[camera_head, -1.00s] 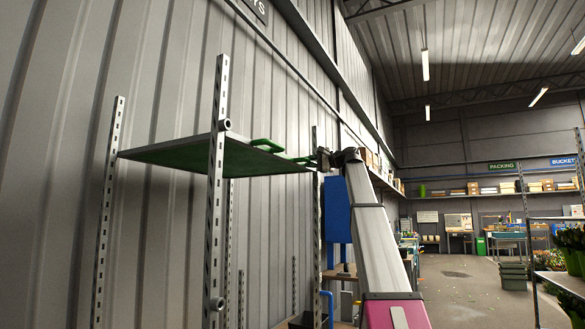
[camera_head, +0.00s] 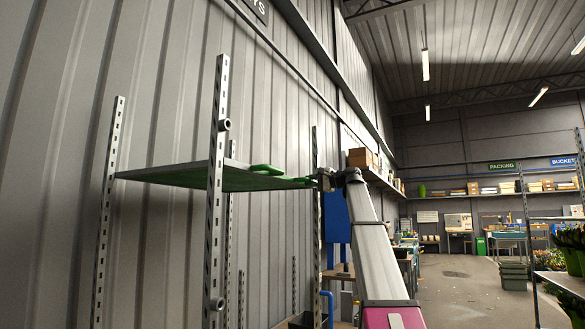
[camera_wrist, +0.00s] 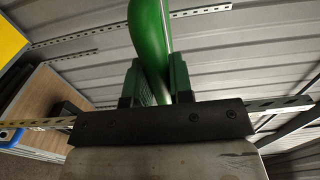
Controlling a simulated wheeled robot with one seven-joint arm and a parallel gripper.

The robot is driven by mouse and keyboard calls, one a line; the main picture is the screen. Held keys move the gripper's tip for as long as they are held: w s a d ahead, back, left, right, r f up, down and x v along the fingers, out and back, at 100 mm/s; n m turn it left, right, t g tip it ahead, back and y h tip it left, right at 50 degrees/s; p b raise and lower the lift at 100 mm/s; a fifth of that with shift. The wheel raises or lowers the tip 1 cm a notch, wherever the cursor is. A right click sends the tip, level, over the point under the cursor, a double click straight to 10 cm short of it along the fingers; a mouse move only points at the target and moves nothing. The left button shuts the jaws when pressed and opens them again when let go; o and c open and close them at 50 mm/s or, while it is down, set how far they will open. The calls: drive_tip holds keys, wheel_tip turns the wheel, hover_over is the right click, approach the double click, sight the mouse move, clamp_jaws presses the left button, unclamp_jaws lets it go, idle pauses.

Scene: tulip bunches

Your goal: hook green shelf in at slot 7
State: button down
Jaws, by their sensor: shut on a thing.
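The green shelf (camera_head: 185,178) is a thin flat panel lying roughly level among slotted metal uprights. Its left corner is at the left upright (camera_head: 108,190), and the near upright (camera_head: 216,190) crosses in front of it. I cannot tell whether its edges are hooked in or merely close. A green loop handle (camera_head: 262,169) stands on its right part. My gripper (camera_head: 322,181) is at the shelf's right end, by the right upright (camera_head: 317,215). In the wrist view my gripper (camera_wrist: 157,85) is shut on a green handle (camera_wrist: 148,35). Slot numbers are not readable.
Corrugated wall (camera_head: 60,120) stands close behind the uprights. Round collars stick out from the near upright (camera_head: 224,125). A blue panel (camera_head: 337,216) and a wall shelf with cardboard boxes (camera_head: 362,158) are beyond my gripper. Open floor (camera_head: 455,285) lies to the right.

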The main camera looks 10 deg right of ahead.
drive_tip(key=shift+r, duration=0.1)
wheel_tip(320, 180, down, 8)
idle(0.8)
wheel_tip(320, 180, down, 8)
idle(0.8)
drive_tip(key=shift+f, duration=1)
drive_tip(key=c, duration=0.7)
unclamp_jaws()
